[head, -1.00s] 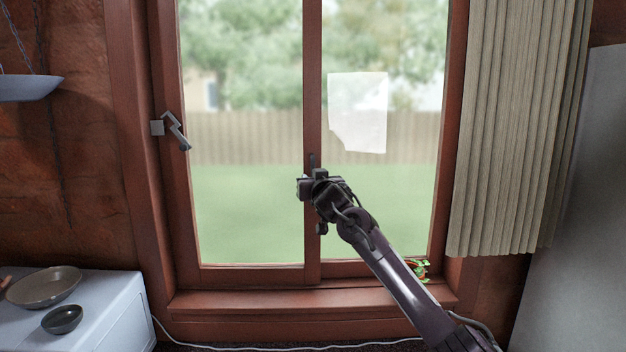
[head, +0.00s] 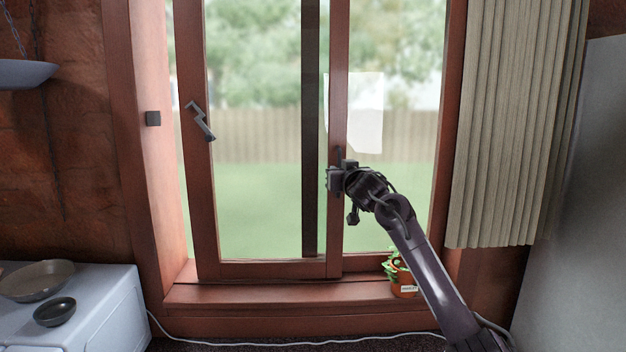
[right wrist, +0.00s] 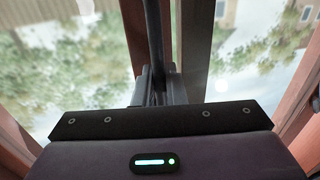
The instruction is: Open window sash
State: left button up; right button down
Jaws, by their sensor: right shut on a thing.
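The window sash (head: 207,210) is a red-brown wooden frame with glass. It stands slid to the right, with a gap between its left edge and the left jamb of the window frame (head: 150,200). A grey crank-shaped latch (head: 201,120) sits on the sash's left stile. My right gripper (head: 337,178) is at the sash's right stile, shut on the dark upright handle there. In the right wrist view the dark handle (right wrist: 154,45) runs up from between the fingers (right wrist: 158,88). The handle's lower part is hidden by the gripper. My left gripper is not in view.
A potted plant (head: 404,288) stands on the sill at right, close to my right arm. A beige curtain (head: 515,130) hangs right of the window. A white cable (head: 260,344) runs along the floor.

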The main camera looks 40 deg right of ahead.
jog(key=s+d+b, duration=0.2)
jog(key=s+d, duration=0.9)
jog(key=d, duration=0.2)
jog(key=shift+b, duration=0.35)
jog(key=shift+r, duration=0.1)
jog(key=c, duration=1.6)
grip_release()
jog(key=shift+c, duration=0.2)
notch_tip(320, 180, up, 20)
jog(key=p, duration=0.5)
jog(key=shift+p, duration=0.35)
jog(key=shift+o, duration=0.4)
